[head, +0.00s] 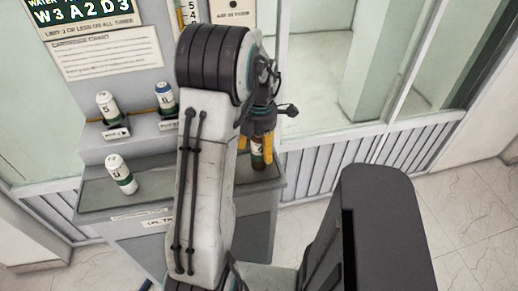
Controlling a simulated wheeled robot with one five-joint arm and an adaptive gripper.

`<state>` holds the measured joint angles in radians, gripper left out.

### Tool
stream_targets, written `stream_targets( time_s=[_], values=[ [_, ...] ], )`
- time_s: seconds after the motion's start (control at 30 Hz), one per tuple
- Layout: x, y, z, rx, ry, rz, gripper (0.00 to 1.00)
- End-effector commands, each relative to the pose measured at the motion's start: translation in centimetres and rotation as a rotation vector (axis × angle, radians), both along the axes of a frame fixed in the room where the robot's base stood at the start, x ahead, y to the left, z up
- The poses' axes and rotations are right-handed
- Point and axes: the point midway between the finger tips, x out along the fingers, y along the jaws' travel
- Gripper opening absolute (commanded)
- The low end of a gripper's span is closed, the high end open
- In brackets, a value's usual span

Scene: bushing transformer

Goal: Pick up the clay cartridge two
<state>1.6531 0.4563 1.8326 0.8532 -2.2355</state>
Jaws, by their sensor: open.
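A cartridge with a dark reddish-brown body and a pale label (257,158) stands upright on the right part of the grey counter; its colour suits the clay cartridge, but I cannot read its number. My gripper (255,149) points down over it. Its yellow-padded fingers are open, one on each side of the cartridge. I cannot tell whether the pads touch it. The fingers and wrist hide its upper part.
A white cartridge with a dark band (105,105) and a blue-topped one (165,96) stand on the raised shelf, with small tags in front. Another white and green cartridge (120,173) stands on the lower counter (98,195) at left. Wall panels (320,176) and glass lie behind.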

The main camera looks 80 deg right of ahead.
Motion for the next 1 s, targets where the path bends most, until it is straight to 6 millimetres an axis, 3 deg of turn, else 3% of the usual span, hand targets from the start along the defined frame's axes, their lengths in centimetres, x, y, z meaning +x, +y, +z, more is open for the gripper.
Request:
stream_targets(
  time_s=[0.2, 0.5, 1.0],
  values=[
    [0.0, 0.0, -1.5, 0.000, 0.000, 0.000, 0.73],
    [0.0, 0.0, -1.6, 0.000, 0.000, -0.001, 0.73],
    [0.0, 0.0, -1.6, -0.001, -0.001, -0.001, 0.28]
  ],
)
